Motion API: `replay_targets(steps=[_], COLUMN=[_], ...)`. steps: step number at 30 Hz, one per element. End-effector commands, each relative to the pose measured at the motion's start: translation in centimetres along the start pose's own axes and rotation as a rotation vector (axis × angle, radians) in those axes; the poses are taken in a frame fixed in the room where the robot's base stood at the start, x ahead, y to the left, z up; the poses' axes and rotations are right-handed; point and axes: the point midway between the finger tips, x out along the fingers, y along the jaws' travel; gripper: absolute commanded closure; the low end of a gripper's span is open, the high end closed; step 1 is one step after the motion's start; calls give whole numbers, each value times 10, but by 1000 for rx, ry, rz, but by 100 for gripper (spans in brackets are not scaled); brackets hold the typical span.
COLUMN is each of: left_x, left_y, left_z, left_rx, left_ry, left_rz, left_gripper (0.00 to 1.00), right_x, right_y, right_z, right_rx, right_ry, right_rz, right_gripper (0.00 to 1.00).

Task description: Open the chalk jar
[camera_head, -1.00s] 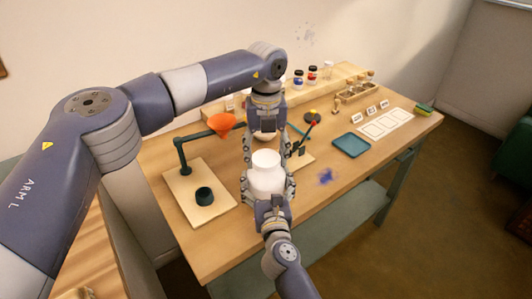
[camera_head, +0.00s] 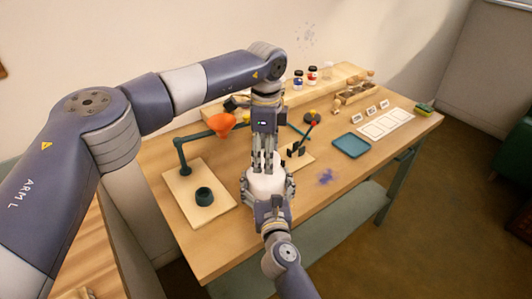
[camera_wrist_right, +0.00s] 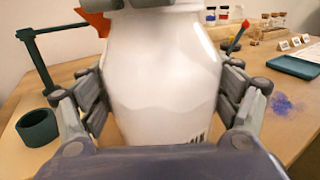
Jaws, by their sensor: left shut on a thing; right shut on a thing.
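The white chalk jar (camera_head: 266,186) stands upright in front of me; its pale body fills the middle of the right wrist view (camera_wrist_right: 160,85). My right gripper (camera_head: 268,192) is shut on the jar body, with a finger on each side. My left gripper (camera_head: 265,168) points straight down from above and is shut on the jar's top, where the lid is. The fingers hide most of the lid, and its edge against the jar cannot be made out. Left fingertips show at the top of the right wrist view.
An orange funnel (camera_head: 221,124) on a stand and a dark green cup (camera_head: 204,196) are to the left. A blue tray (camera_head: 351,145), white cards (camera_head: 386,124) and a blue powder stain (camera_head: 325,177) are to the right. A shelf with small jars runs along the back.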

Motion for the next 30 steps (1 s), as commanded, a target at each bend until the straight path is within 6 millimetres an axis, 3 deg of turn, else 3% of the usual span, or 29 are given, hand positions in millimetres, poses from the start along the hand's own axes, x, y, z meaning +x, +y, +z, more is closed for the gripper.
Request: replay_targets(steps=[16, 30], left_x=[-1, -17], left_y=[-1, -1], left_z=[2, 1], left_rx=[-3, -2], left_ry=[-2, -1], left_rz=[-3, -4], left_gripper=[70, 70], right_x=[0, 0], right_y=[0, 0], right_z=[1, 0], right_rx=[0, 0], right_ry=[-2, 0], right_rz=[1, -1], right_gripper=[83, 83])
